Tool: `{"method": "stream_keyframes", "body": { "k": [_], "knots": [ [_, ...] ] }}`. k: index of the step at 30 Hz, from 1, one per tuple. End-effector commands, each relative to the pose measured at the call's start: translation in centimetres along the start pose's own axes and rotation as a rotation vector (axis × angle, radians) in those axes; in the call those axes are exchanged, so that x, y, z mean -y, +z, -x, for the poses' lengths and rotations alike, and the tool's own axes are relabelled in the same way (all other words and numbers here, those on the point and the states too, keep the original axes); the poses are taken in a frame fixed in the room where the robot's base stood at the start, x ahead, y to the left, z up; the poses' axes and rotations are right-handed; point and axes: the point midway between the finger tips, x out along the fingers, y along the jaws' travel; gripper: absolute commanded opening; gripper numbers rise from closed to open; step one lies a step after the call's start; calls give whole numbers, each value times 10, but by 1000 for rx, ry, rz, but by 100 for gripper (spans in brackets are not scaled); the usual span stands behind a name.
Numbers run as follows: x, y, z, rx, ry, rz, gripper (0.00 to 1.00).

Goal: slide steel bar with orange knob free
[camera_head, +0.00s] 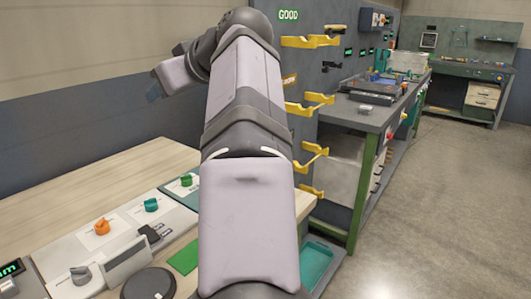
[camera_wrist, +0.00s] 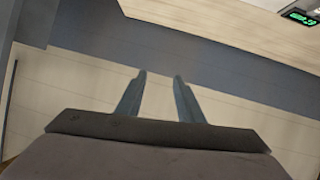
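I cannot make out a steel bar with an orange knob in either view. An orange knob (camera_head: 102,227) sits on a pale panel on the wooden table at the left, but no bar shows with it. My gripper (camera_wrist: 160,76) is open and empty in the wrist view, its two blue-grey fingers apart with only wall behind them. In the head view its end is high at the left, above the table and far from the knob. My arm hides the middle of the scene.
A teal knob (camera_head: 151,204), a grey knob (camera_head: 81,275) and a dark round disc (camera_head: 148,284) lie near the orange knob. Yellow brackets (camera_head: 311,42) jut from a dark upright board (camera_head: 305,75) right of my arm. The back of the wooden table (camera_head: 60,205) is bare.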

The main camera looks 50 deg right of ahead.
Motion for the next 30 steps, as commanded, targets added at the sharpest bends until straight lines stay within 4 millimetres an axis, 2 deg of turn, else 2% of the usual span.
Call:
{"method": "stream_keyframes", "body": {
  "k": [1,4,6,11,14,19,21,24,27,30],
  "knots": [
    [-18,1,11,21,38,7,34],
    [-61,22,22,73,137,-13,34],
    [-93,44,21,105,224,-61,34],
    [-154,89,17,144,405,-166,34],
    [-190,122,17,161,528,-224,34],
    [-250,189,27,175,758,-292,34],
    [-269,214,33,163,843,-297,34],
    [-287,246,40,135,936,-286,34],
    [-294,272,44,85,991,-263,34],
    [-290,292,42,22,1003,-238,34]
  ]
}}
